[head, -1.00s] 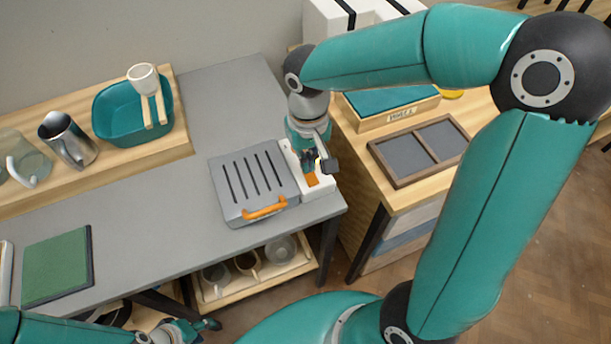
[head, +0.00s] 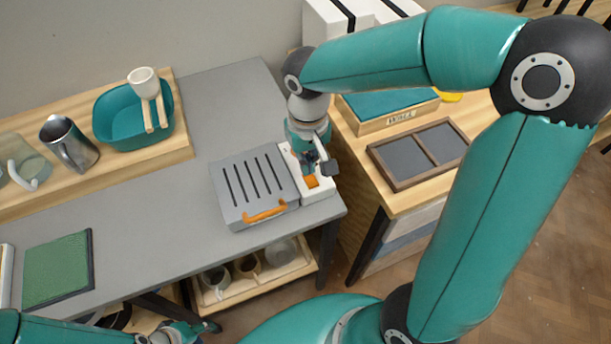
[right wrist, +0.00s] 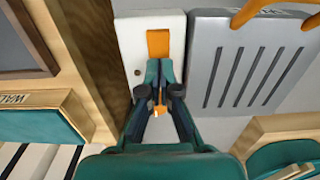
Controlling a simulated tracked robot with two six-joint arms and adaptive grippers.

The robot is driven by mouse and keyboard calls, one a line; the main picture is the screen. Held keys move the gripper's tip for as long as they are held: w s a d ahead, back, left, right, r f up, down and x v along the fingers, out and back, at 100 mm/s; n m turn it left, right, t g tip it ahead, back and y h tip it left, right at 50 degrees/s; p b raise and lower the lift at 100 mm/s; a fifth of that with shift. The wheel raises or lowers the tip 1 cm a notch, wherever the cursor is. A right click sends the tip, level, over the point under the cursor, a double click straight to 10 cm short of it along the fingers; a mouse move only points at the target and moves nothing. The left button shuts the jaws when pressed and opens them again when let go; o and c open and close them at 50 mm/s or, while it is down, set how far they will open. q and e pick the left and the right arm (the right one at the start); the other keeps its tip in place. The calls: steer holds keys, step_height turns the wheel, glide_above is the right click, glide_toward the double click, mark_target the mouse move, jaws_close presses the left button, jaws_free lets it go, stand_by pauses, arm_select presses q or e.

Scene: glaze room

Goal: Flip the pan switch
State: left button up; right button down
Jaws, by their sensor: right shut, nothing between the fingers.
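The pan switch is an orange rocker (head: 312,182) set in a white housing (head: 319,193) on the right side of a grey slotted pan unit (head: 238,203). The right wrist view shows the orange rocker (right wrist: 158,42) in the white housing (right wrist: 130,50), beside the slotted grey top (right wrist: 250,75). My right gripper (head: 314,160) is over the housing. Its fingertips (right wrist: 158,66) are together just below the rocker in that view; I cannot tell whether they touch it. Another orange patch shows between the fingers. My left gripper (head: 190,330) is low at the bottom edge, partly cut off.
The pan unit has an orange front handle (head: 265,211). A teal tub (head: 118,125), metal pitcher (head: 68,143) and green mat (head: 57,268) are further left. A dark framed tray (head: 392,176) lies on the wooden unit at right. The grey bench (head: 225,95) behind the pan unit is clear.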

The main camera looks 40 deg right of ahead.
steer(key=shift+r+p, duration=2)
steer(key=shift+r, duration=0.85)
arm_select(q)
step_height(320, 180, up, 4)
steer(key=shift+r, duration=0.2)
steer(key=shift+s, duration=0.1)
